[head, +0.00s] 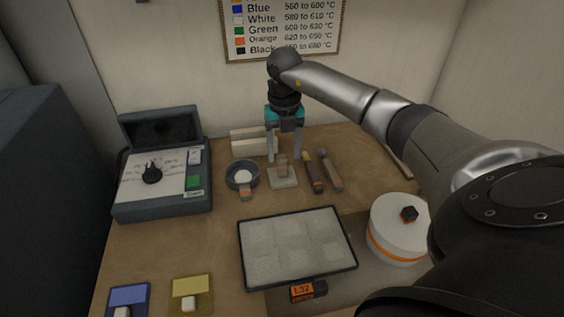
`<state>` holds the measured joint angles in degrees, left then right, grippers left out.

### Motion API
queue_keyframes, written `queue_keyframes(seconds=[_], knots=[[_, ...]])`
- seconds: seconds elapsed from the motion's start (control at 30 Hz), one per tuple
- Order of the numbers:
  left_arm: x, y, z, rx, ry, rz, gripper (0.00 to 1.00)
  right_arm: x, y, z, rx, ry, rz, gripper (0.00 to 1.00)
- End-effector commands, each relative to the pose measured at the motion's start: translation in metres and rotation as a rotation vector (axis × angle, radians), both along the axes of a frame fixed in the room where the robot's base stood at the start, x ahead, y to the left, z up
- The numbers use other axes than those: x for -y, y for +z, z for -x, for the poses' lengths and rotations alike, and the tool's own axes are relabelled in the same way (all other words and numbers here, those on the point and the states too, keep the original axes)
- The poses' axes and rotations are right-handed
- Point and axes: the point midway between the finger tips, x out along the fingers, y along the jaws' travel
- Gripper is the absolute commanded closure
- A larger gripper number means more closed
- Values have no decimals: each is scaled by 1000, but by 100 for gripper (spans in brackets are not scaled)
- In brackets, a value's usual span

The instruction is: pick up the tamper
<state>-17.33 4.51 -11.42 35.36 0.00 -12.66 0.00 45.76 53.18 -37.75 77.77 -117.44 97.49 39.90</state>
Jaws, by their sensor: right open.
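The tamper, a pale flat square plate (284,181) with an upright wooden handle (283,165), stands on the wooden table near the back. My right gripper (284,157) points straight down over it and is open. Its two grey fingers show on the left and right of the handle, with visible gaps on both sides. The fingertips are at about the handle's height in the picture, above the plate. I cannot tell whether the handle is exactly between them in depth. My left gripper is out of view.
A dark round dish (231,181) stands left of the tamper, and two slim tools (313,172) lie to its right. A framed tray (297,272) is in front, with a white round pot (389,247) beside it. A control box (162,212) stands left.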

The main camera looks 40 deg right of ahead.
Motion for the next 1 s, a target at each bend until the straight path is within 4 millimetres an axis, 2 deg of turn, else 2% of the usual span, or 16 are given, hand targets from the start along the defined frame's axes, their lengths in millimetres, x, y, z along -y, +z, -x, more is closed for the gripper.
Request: queue_keyframes(seconds=[0.2,0.3,0.57,1.0], knots=[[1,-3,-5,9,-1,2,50,-2,-35,-4,-4,0,-1,35],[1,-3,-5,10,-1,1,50,-2,-43,-5,-2,1,-1,35],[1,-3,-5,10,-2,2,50,-2,-45,-5,-1,1,0,35],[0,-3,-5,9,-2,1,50,-2,-45,-5,0,1,0,83]])
